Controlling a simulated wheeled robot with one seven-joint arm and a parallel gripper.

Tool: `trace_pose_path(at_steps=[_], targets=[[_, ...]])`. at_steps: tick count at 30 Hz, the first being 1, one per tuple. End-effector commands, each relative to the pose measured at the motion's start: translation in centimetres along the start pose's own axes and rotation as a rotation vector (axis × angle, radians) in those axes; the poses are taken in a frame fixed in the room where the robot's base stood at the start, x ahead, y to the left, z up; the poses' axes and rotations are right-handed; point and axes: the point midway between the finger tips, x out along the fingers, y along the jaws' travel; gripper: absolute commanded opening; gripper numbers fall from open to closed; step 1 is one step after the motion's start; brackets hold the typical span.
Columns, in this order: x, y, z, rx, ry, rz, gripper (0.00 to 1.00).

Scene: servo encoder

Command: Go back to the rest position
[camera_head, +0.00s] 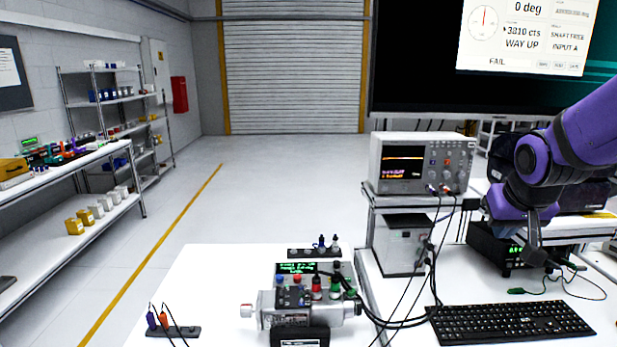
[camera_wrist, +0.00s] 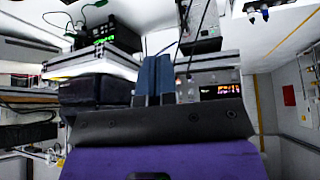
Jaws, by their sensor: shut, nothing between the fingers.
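My gripper (camera_head: 535,250) hangs at the right in the head view, below my purple arm. It points down, above the bench behind the keyboard and in front of a black instrument (camera_head: 488,250). In the wrist view my gripper's blue-grey fingers (camera_wrist: 154,78) are together, with nothing visible between them. The servo unit (camera_head: 318,310), a grey housing with coloured plugs and a small green display, stands on the white table, well to the left of my gripper. Its cables run right. The monitor (camera_head: 525,35) reads 0 deg, 3810 cts, WAY UP and FAIL.
An oscilloscope (camera_head: 422,163) stands on a riser left of my arm. A keyboard (camera_head: 510,323) lies in front of my gripper. Two probes stand in a dark holder (camera_head: 172,331) on the table's left. Shelves (camera_head: 110,100) line the left wall; the floor between is clear.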

Motion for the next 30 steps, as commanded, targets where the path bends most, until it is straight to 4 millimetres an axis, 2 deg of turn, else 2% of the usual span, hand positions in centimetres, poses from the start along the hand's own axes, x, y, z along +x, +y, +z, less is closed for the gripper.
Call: trace_pose_path(at_steps=[1, 6, 15, 22, 30], targets=[[-1.8, -0.4, 0.7, -0.013, 0.005, 0.0, 0.0], [-6.6, -1.0, 3.4, -0.046, -0.002, -0.008, 0.0], [-13.5, -1.5, 9.3, -0.096, -0.019, -0.073, 0.0], [-15.9, -1.3, 12.4, -0.121, -0.034, -0.119, 0.0], [-16.2, -1.3, 12.9, -0.126, -0.038, -0.127, 0.0]])
